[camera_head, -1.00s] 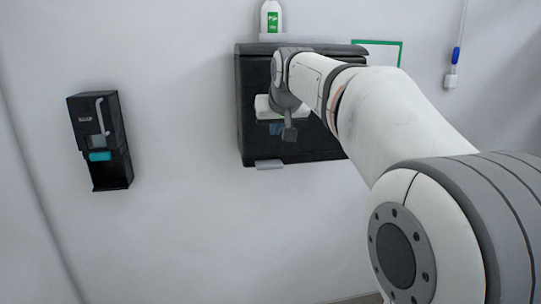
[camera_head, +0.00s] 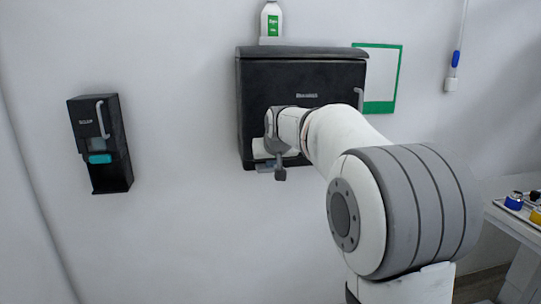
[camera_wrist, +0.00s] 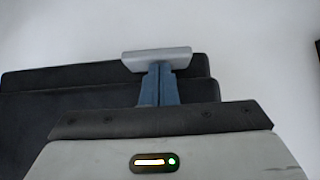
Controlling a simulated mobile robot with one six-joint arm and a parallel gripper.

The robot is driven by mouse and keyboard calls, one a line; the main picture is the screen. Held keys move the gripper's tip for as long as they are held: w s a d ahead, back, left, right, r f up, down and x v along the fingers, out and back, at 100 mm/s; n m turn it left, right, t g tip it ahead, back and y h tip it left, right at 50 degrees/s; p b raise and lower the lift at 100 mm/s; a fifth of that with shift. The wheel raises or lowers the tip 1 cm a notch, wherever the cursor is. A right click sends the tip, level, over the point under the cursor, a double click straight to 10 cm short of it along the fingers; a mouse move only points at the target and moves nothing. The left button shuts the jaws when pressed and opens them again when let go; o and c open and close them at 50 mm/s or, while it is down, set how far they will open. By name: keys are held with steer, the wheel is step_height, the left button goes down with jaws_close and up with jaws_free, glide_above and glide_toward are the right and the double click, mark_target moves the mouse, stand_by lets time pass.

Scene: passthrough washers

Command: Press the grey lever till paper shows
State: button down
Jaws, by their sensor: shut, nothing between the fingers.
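The black paper dispenser (camera_head: 300,75) hangs on the wall, and its lower front is partly hidden by my arm. The grey lever (camera_head: 264,168) juts from its bottom edge, just left of my wrist; it also shows in the wrist view (camera_wrist: 156,59) as a flat light-grey paddle. My gripper (camera_wrist: 158,72) is shut and empty, with its blue-grey fingers upright right at the paddle. The paddle overlaps the fingertips in that view, and I cannot tell whether they touch. In the head view the fingers are mostly hidden at the wrist. Bare wall shows below the lever.
A black soap dispenser (camera_head: 100,143) with a teal push bar hangs on the left. A white bottle (camera_head: 270,22) stands above the paper dispenser. A green-framed sign (camera_head: 380,78) is to the right. A table (camera_head: 515,222) with coloured items stands at the right edge.

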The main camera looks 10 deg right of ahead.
steer(key=shift+f+b, duration=0.75)
steer(key=shift+f, duration=0.4)
steer(key=w+r+p+v, duration=0.2)
steer(key=p+v, duration=0.1)
steer(key=v, duration=1)
steer(key=shift+r, duration=0.2)
steer(key=s+f+g+p, duration=0.2)
steer(key=s+f, duration=0.4)
steer(key=s, duration=0.4)
steer(key=s+f+g+p, duration=0.2)
steer(key=s+f, duration=0.4)
steer(key=s, duration=0.4)
steer(key=s+f+g+p, duration=0.2)
steer(key=s+f, duration=0.4)
steer(key=s, duration=0.5)
steer(key=shift+f, duration=0.25)
